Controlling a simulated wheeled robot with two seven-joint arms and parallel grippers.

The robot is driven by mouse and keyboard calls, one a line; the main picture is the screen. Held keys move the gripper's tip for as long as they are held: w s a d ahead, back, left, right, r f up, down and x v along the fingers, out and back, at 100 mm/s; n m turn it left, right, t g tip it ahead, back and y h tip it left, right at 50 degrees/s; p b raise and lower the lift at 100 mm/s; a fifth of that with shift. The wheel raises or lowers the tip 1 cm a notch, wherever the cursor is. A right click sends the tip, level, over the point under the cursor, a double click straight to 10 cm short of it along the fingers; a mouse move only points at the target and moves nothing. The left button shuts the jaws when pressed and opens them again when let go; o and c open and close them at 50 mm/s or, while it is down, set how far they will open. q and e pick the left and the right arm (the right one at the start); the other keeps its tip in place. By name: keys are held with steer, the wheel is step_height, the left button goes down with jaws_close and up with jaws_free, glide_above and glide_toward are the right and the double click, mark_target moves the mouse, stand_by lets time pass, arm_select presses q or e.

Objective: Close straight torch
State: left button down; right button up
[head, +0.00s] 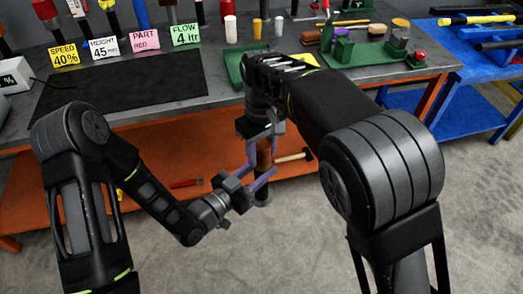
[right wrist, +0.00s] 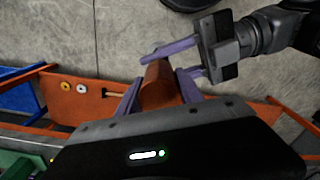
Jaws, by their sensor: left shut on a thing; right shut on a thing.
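The torch is a brown cylinder (head: 264,156) with a dark grey lower end (head: 262,196), held roughly upright in front of the bench. In the right wrist view the brown body (right wrist: 158,86) shows between purple fingers. My right gripper (head: 262,143) comes from above and is shut on the torch's upper part. My left gripper (head: 259,168) comes from the lower left and is shut on the torch lower down. In the right wrist view the left gripper (right wrist: 178,60) is close beyond the right one. The torch's top is hidden by my right gripper.
The grey workbench (head: 222,96) stands behind, with a black mat (head: 120,90), label cards and a green tray (head: 236,64). Its orange lower shelf (head: 140,165) holds a hammer (head: 293,157) and a red tool (head: 186,183). The floor in front is clear.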

jaws_close()
steer(key=o, duration=1.1)
jaws_free()
step_height(320, 180, up, 8)
steer(key=shift+f, duration=0.25)
